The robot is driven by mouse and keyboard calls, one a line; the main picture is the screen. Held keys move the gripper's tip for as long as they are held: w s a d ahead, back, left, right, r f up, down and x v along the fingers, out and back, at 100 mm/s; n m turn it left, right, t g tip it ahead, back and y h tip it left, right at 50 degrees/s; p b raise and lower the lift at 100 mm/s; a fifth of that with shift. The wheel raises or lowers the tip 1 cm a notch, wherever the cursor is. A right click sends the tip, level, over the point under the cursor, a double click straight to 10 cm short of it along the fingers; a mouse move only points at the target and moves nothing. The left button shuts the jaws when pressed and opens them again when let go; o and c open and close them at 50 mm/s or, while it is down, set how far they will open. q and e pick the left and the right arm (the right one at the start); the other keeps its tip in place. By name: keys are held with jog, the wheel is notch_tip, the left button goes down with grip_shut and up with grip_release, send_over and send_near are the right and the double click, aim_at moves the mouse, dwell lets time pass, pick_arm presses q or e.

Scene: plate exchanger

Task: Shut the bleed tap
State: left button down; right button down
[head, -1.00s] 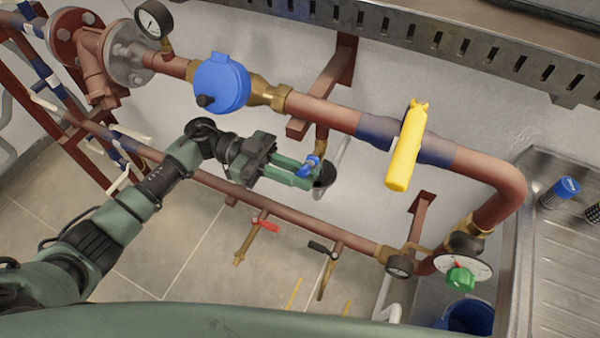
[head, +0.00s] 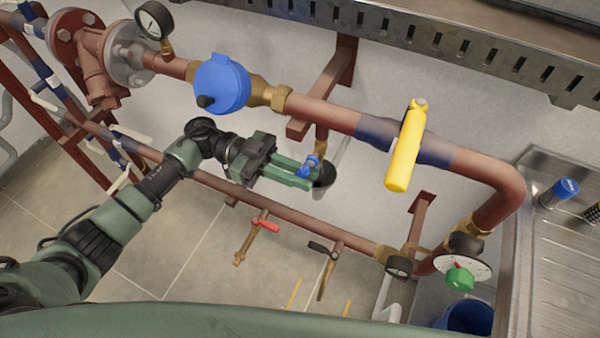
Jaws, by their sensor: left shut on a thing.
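The bleed tap's small blue handle (head: 309,166) is in the middle of the head view. Its brass body (head: 321,148) hangs under the upper pipe on a short red-brown stub. My left gripper (head: 305,172) comes in from the left with its green fingers closed around the blue handle. The fingers hide part of the handle, so I cannot tell its exact angle. A dark round opening (head: 325,176) shows just below and right of the tap. My right gripper is not in view.
The upper pipe (head: 325,113) carries a blue-capped fitting (head: 222,84) and a yellow lever (head: 406,150). The lower pipe (head: 235,190) runs under my left arm, with red (head: 265,225) and black (head: 322,249) handled taps below. A steel sink (head: 550,250) stands at the right.

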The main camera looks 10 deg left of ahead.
pick_arm(q)
jog(key=y+p, duration=0.1)
jog(key=p, duration=0.1)
jog(key=a+r+y+p, duration=0.1)
jog(key=p, duration=0.2)
jog(key=t+y+p, duration=0.1)
jog(key=p, duration=0.1)
jog(key=shift+w+a+r+y+p, duration=0.25)
jog(key=shift+w+r+y+p, duration=0.05)
jog(key=shift+r, duration=0.05)
jog(key=shift+f, duration=0.25)
jog(key=c, duration=1.4)
grip_release()
jog(key=shift+f, duration=0.1)
